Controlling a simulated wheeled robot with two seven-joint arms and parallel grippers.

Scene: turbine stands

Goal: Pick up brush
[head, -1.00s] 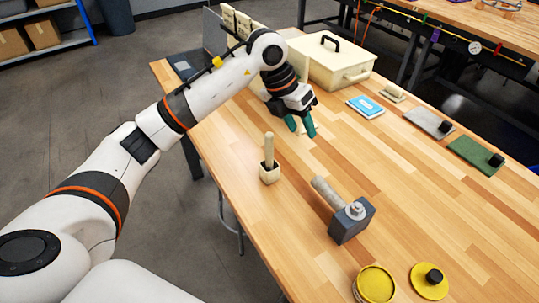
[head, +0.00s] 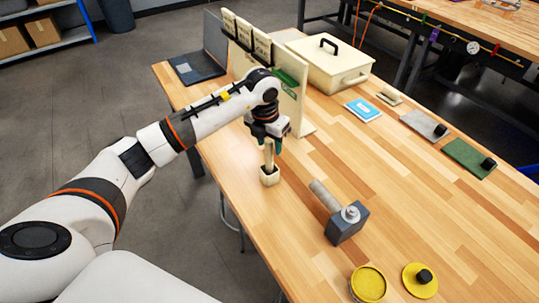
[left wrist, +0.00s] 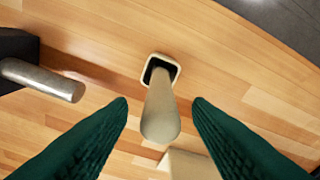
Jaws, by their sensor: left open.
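The brush (head: 268,159) stands upright in a small cream cup (head: 269,179) near the left edge of the table; only its pale handle shows and its lower end is hidden in the cup. My left gripper (head: 265,147) is over the handle, pointing down, with its green fingers open. In the left wrist view the handle (left wrist: 160,112) rises from the cup (left wrist: 176,67) toward the camera, between the two open fingertips (left wrist: 160,103), with a gap on each side. My right gripper is not in view.
A cream upright panel (head: 292,100) and a lidded box (head: 330,65) are behind. A yellow tin (head: 369,284) is at the front.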

